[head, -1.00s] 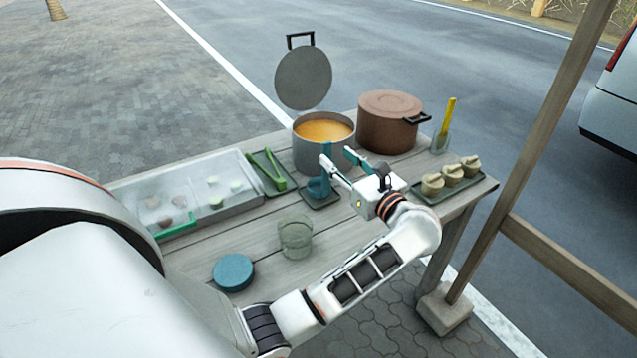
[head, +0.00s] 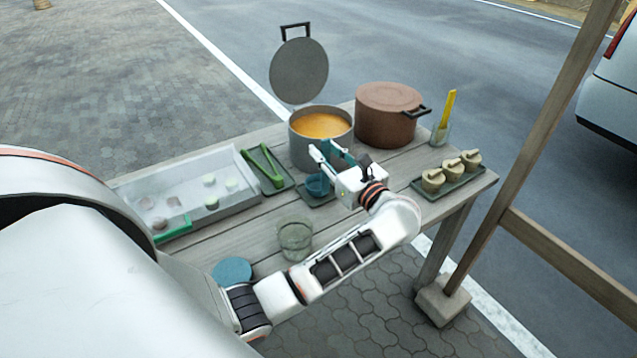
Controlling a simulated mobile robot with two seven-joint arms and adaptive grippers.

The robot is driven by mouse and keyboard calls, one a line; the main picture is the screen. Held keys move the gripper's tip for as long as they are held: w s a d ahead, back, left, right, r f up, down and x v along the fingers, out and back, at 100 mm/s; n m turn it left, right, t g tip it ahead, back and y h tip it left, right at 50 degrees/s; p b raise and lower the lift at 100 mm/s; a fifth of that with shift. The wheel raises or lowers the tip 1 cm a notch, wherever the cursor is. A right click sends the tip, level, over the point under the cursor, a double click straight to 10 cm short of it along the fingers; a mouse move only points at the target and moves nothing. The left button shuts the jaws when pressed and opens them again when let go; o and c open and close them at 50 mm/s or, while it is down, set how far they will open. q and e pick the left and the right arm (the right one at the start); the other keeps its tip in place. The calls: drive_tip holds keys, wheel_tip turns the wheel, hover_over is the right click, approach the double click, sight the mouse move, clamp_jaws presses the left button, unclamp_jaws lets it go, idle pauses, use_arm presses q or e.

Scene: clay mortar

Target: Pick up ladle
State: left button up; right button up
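The teal ladle (head: 317,187) stands with its bowl on a small dark tray (head: 322,200) in front of the open soup pot, in the head view. Its handle rises upright from the bowl and is partly hidden by my gripper. My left gripper (head: 319,148) is at the ladle's handle, above and slightly right of the bowl. Its two fingers are apart and point toward the pot, with the handle showing at or between their tips. I cannot tell whether they touch it. My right gripper is not in view.
Behind stand the grey pot (head: 307,153) of orange soup, its raised lid (head: 299,72) and a brown lidded pot (head: 388,118). Green tongs (head: 264,165) lie on a tray at left. A glass (head: 295,240) and a teal round object (head: 232,270) stand in front. Dumplings (head: 452,170) sit at right.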

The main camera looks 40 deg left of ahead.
use_arm(q)
clamp_jaws()
drive_tip(key=shift+r, duration=0.45)
wheel_tip(320, 180, up, 19)
drive_tip(key=shift+r, duration=0.1)
